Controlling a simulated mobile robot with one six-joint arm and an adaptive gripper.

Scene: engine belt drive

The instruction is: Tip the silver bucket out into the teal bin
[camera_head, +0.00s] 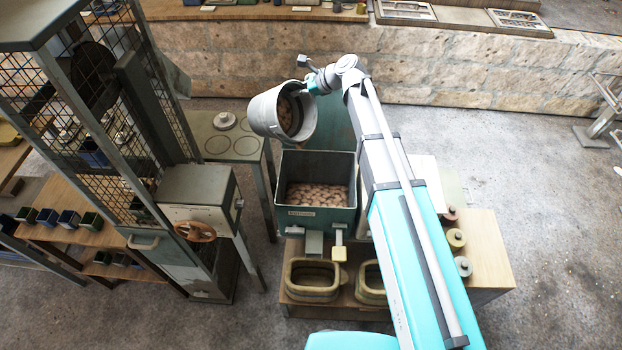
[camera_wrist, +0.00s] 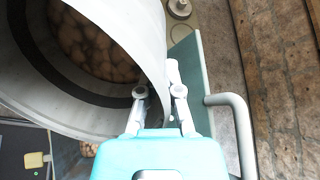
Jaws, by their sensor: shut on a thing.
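The silver bucket (camera_head: 267,115) hangs in the air, tilted with its mouth toward the right and slightly down. Brown rounded pieces (camera_head: 290,115) are inside it; they also show in the wrist view (camera_wrist: 90,45). My gripper (camera_head: 305,90) is shut on the bucket's rim; in the wrist view the fingers (camera_wrist: 158,95) pinch the bucket wall (camera_wrist: 150,30). The teal bin (camera_head: 318,158) stands below and a little to the right of the bucket. Similar brown pieces (camera_head: 318,195) lie in the bin. I cannot see any pieces falling.
A wire-mesh machine frame (camera_head: 95,100) stands at left, with a table with ring marks (camera_head: 225,140) beside it. Oval tubs (camera_head: 312,280) sit on the wooden bench below the bin. A stone wall (camera_head: 450,70) runs behind.

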